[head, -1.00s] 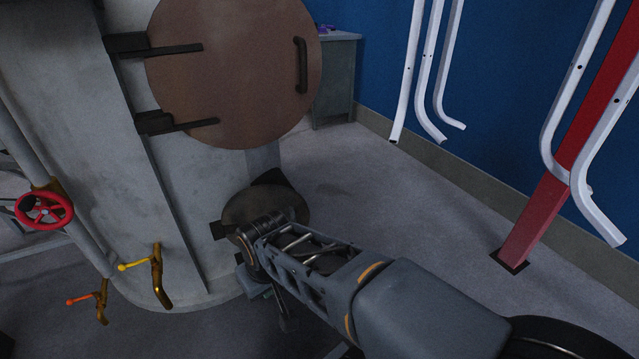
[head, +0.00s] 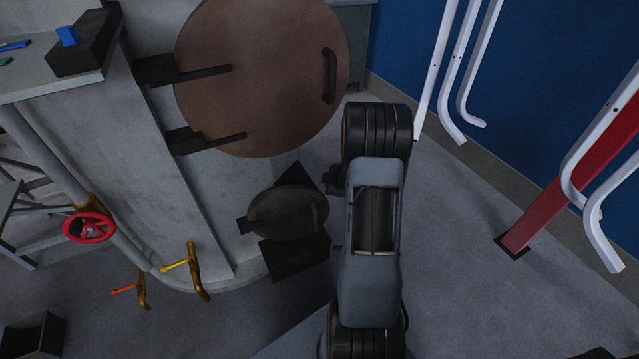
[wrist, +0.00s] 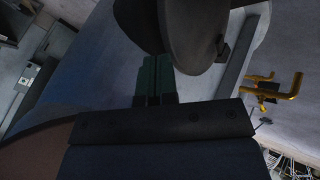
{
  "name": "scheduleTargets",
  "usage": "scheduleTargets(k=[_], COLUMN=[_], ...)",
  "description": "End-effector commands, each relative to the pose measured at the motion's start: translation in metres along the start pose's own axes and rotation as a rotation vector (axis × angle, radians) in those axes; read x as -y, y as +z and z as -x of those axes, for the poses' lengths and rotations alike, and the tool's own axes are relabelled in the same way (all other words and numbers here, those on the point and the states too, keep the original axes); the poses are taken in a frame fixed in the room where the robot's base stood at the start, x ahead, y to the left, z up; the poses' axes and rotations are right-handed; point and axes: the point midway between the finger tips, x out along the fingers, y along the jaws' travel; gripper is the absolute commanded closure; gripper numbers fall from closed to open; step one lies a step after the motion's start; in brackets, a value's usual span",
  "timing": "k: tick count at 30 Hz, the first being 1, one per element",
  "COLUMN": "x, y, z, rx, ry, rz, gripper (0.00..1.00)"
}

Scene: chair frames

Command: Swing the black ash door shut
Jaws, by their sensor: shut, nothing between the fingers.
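The black ash door (head: 280,213) is a small, dark round disc low on the grey furnace body. Its hinge side is at the left and a bar handle is near its right edge. A black plate shows behind it, above and below. I cannot tell how far it stands from the plate. In the wrist view, a dark round disc that looks like this door (wrist: 195,30) is at the top, close beyond my fingertips. My gripper (wrist: 155,72) has dark green fingers held together, with nothing between them. In the head view my arm hides most of the gripper, right of the door.
A large brown round door (head: 262,75) is above. Yellow-handled (head: 194,270) and orange-handled (head: 138,291) valves and a red handwheel (head: 88,227) are at left. A red post (head: 545,205) and white bent tubes (head: 455,75) stand at right. The floor between is clear.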

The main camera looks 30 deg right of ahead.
Motion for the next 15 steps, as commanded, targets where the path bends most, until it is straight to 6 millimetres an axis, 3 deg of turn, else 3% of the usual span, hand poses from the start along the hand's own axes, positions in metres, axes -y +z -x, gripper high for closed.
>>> scheduleTargets(k=[6,11,15], x=[0.025,0.037,0.043], y=[0.022,0.026,0.024], z=[-0.009,-0.021,-0.043], rx=[-0.135,-0.175,-0.180], ry=[-0.128,-0.163,-0.168], rz=[0.083,0.105,0.109], gripper=[1.00,1.00,1.00])
